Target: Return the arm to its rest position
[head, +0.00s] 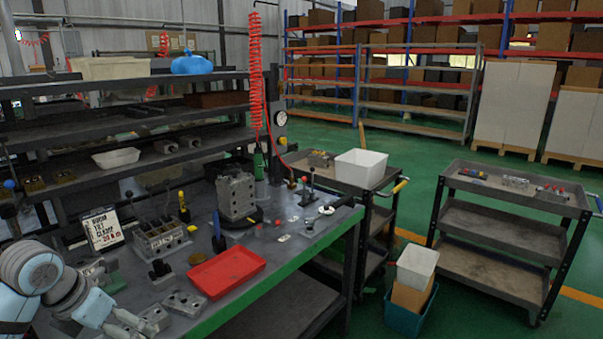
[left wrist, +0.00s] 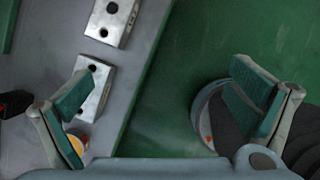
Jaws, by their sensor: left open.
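My left arm comes in at the bottom left of the head view, low beside the workbench (head: 290,262). Its gripper (left wrist: 160,100) is open in the left wrist view, with nothing between the fingers. A metal valve block (left wrist: 97,84) with dark holes lies on the grey bench top just beyond the left finger. A second block (left wrist: 112,18) lies farther up. Metal blocks also lie on the bench in the head view, one of them in front of the red tray (head: 188,303). My right gripper is in neither view.
A red tray (head: 226,270) sits near the bench's green front edge. Behind it stand a larger block on a round stand (head: 237,196), a lever block (head: 160,238) and a sign (head: 102,229). Carts (head: 510,210) and bins (head: 415,266) stand right.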

